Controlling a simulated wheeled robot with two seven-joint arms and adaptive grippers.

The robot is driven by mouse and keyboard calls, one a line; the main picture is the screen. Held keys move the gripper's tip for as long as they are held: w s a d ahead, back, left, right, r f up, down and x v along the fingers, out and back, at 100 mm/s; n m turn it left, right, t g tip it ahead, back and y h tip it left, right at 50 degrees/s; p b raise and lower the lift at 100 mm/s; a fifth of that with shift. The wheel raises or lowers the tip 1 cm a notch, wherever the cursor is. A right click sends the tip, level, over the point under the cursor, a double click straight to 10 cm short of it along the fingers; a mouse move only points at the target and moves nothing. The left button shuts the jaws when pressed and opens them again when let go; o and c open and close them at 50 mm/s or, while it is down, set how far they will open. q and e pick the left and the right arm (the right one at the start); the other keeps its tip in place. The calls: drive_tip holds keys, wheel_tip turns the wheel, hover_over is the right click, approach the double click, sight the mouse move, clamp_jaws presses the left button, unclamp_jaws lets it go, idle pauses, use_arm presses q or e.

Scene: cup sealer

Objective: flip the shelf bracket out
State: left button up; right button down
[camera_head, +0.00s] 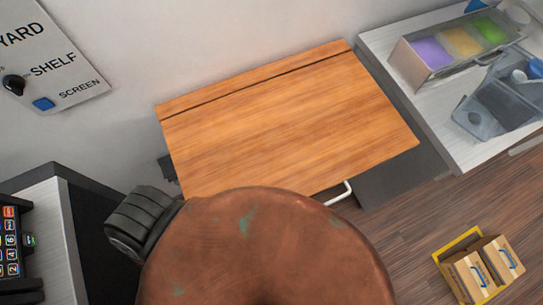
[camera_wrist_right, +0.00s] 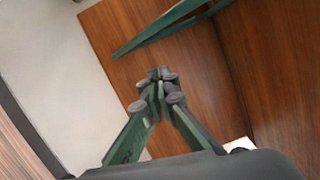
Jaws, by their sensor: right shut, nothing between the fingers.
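A wooden shelf board (camera_head: 290,120) is against the wall in the head view. A dark green angled bar (camera_wrist_right: 165,28), which looks like the bracket, lies along a wooden face (camera_wrist_right: 185,75) at the top of the right wrist view. Its two arms meet in a point at the left; its right end runs out of the picture. My right gripper (camera_wrist_right: 159,76) is shut and empty, its tips below the bar in the picture. I cannot tell whether they touch the wood. My left gripper is in neither view.
A large brown round shape (camera_head: 262,250) hides the lower middle of the head view. A white bent bar (camera_head: 342,193) sticks out at the board's front edge. A light counter (camera_head: 410,95) with a clear bin stands right; a yellow crate (camera_head: 447,247) is on the floor.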

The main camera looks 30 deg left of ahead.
drive_tip(key=s+d+f+n+g+h, duration=0.1)
drive_tip(key=d+f+h, duration=0.2)
drive_tip(key=d+f, duration=0.65)
drive_tip(key=s+d+f+h+p, duration=0.1)
drive_tip(key=d+f+h, duration=0.35)
drive_tip(key=f, duration=0.95)
drive_tip(key=s+d+f+n+g+h, duration=0.1)
drive_tip(key=s+d+f+h, duration=0.15)
drive_tip(key=d+f, duration=0.7)
drive_tip(key=s+d+f+n+g+h, duration=0.2)
drive_tip(key=s+d+f+h, duration=0.2)
drive_tip(key=s+d+f, duration=0.65)
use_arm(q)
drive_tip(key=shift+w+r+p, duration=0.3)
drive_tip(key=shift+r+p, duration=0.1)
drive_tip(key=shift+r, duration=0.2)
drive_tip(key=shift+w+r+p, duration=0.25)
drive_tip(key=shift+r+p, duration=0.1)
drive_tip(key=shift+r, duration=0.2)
use_arm(e)
drive_tip(key=s+d+f+n+g+h, duration=0.1)
drive_tip(key=s+d+f+n, duration=0.1)
drive_tip(key=s+d, duration=0.3)
drive_tip(key=s+d+f+n+g+h, duration=0.1)
drive_tip(key=s+d+f, duration=0.3)
drive_tip(key=s, duration=0.7)
drive_tip(key=shift+s+d+f+n+g+h, duration=0.15)
drive_tip(key=shift+d+f+n+g+h, duration=0.2)
drive_tip(key=shift+d+n+g, duration=0.6)
